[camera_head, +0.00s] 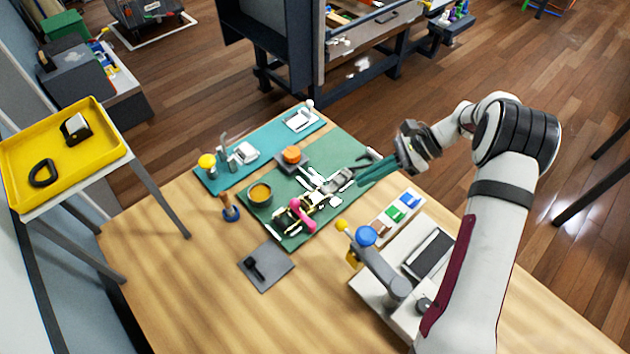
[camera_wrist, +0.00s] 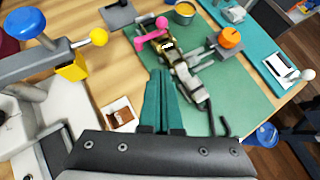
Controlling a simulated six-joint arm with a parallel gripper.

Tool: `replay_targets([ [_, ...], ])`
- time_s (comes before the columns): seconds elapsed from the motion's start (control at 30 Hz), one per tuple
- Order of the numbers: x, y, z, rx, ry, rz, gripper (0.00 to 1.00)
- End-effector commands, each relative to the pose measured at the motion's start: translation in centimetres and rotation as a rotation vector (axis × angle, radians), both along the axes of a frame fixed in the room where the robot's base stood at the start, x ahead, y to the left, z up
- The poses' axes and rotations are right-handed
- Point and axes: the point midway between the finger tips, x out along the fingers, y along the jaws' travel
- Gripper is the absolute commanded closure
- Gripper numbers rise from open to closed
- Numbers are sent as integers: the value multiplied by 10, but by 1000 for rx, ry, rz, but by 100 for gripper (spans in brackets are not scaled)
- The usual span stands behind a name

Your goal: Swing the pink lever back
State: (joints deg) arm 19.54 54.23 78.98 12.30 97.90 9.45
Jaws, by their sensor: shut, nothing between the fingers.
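The pink lever (camera_head: 301,212) stands on a metal strap mechanism (camera_head: 318,196) fixed to the dark green mat. In the wrist view the lever (camera_wrist: 150,38) is a short pink arm with a round pink knob, above and slightly left of my fingertips. My gripper (camera_head: 364,180) has teal fingers and is above the right side of the mat, apart from the lever. In the wrist view my gripper (camera_wrist: 160,74) is shut with its fingers together and empty. The lever's pivot is too small to make out clearly.
A grey cup (camera_head: 260,194) and an orange knob on a block (camera_head: 291,155) stand near the mechanism. A blue-topped post with a yellow ball (camera_head: 366,236) stands at the front right. A tray of coloured blocks (camera_head: 396,214) lies beside the mat.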

Motion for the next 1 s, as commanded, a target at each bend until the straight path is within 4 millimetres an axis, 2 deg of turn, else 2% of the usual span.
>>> replay_targets([
  [0.37,-1,5,-4,0,0,1,100],
  [0.83,-16,77,-65,0,3,3,100],
  [1.0,-21,103,-59,-1,0,4,100],
])
